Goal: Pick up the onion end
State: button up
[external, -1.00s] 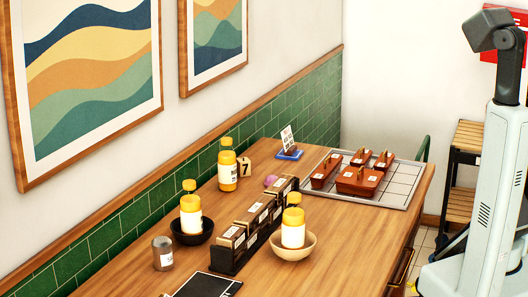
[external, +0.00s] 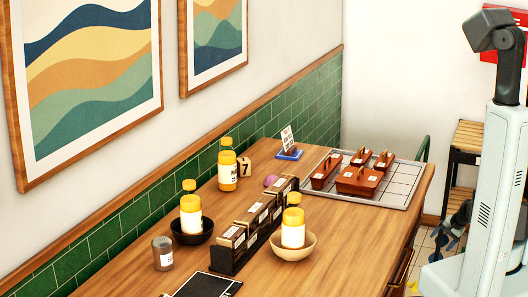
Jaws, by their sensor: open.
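The onion end (external: 271,181) looks like a small pink-purple piece on the wooden table, just behind the far end of the dark divided rack, which partly hides it. What looks like my gripper (external: 446,234) is a dark shape low at the right, beside my pale column and off the table's right edge. It is small and partly hidden, far from the onion end, with nothing visible in it.
The dark rack (external: 230,262) stands between bowls holding yellow-capped bottles (external: 293,233). Another bottle (external: 227,172) and a number 7 block stand near the tiled wall. Brown lidded dishes (external: 358,181) sit on a tray (external: 400,185). The table's right front is clear.

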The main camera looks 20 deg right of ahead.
jog(key=w+d+r+m+t+h, duration=0.1)
jog(key=w+d+r+t, duration=0.1)
jog(key=w+d+r, duration=0.5)
jog(key=w+d+r+m+t+h, duration=0.15)
jog(key=w+d+r, duration=0.25)
jog(key=d+r, duration=0.6)
jog(key=w+a+r+n+t+y, duration=0.1)
jog(key=w+a+r+n, duration=0.15)
jog(key=w+r, duration=0.5)
jog(key=w+a+r+n+t+y, duration=0.15)
jog(key=w+a+r, duration=0.25)
jog(key=r, duration=0.7)
jog(key=w+a+r+n+g+y, duration=0.1)
jog(key=w+a+r+n+g, duration=0.45)
jog(key=a, duration=1.65)
jog(key=s+a+r+n+g+y, duration=0.15)
jog(key=a+n, duration=0.85)
jog(key=a, duration=1.2)
notch_tip(320, 180, up, 10)
jog(key=n+g+h, duration=0.5)
jog(key=n, duration=1)
send_over(272, 180)
jog(key=w, duration=0.2)
jog(key=f, duration=0.8)
jog(key=shift+d+f, duration=0.2)
jog(key=shift+d, duration=0.15)
jog(key=shift+s+f, duration=0.1)
jog(key=shift+f, duration=2.45)
